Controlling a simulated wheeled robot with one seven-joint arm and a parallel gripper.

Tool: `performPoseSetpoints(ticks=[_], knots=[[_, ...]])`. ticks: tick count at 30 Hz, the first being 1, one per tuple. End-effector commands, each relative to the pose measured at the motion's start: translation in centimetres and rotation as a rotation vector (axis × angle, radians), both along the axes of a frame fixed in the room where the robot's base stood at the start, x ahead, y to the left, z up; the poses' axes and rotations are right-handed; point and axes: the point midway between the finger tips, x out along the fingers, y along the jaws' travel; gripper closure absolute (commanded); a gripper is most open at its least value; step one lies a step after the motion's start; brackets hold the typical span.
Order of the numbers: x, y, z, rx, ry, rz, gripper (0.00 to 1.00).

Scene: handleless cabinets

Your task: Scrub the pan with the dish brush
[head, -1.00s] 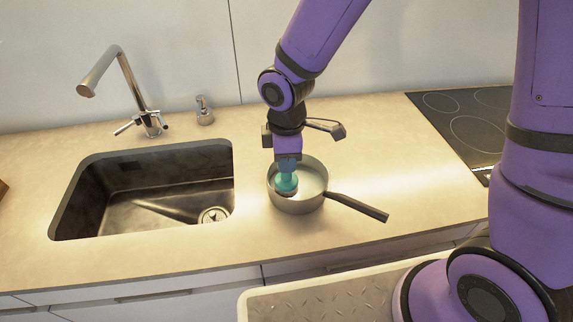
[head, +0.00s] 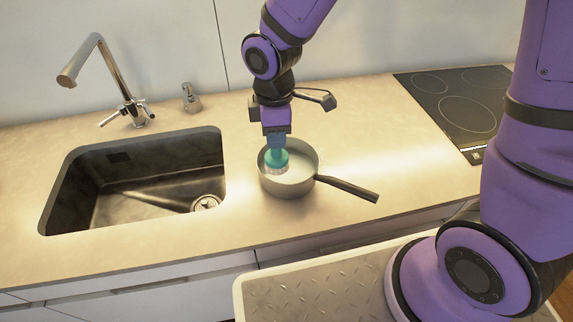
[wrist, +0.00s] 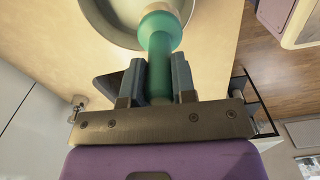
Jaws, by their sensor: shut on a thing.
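The pan (head: 305,181) is a grey metal saucepan on the counter, right of the sink, with its dark handle pointing right and toward the front. The dish brush (head: 276,160) is teal with a pale head. My gripper (head: 277,140) points down over the pan's left part and is shut on the brush handle. The brush head is inside the pan; whether its bristles touch the bottom I cannot tell. In the wrist view, the fingers (wrist: 158,85) hold the teal brush (wrist: 160,48) between them, with part of the pan (wrist: 112,15) beyond it.
The sink (head: 140,185) is at the left, with a faucet (head: 105,85) and a soap dispenser (head: 191,98) behind it. A black cooktop (head: 455,105) is at the back right. The counter right of the pan is clear.

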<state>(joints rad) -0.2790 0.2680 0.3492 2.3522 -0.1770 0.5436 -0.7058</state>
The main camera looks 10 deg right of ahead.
Motion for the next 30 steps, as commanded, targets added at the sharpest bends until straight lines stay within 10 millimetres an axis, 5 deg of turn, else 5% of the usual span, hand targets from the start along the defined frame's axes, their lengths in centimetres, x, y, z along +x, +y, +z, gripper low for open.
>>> performPoseSetpoints(ticks=[15, 30], knots=[[6.1, -2.3, 1.7, 0.005, 0.0, -0.001, 1.0], [6.2, -2.4, -2.5, 0.003, 0.003, 0.001, 1.0]])
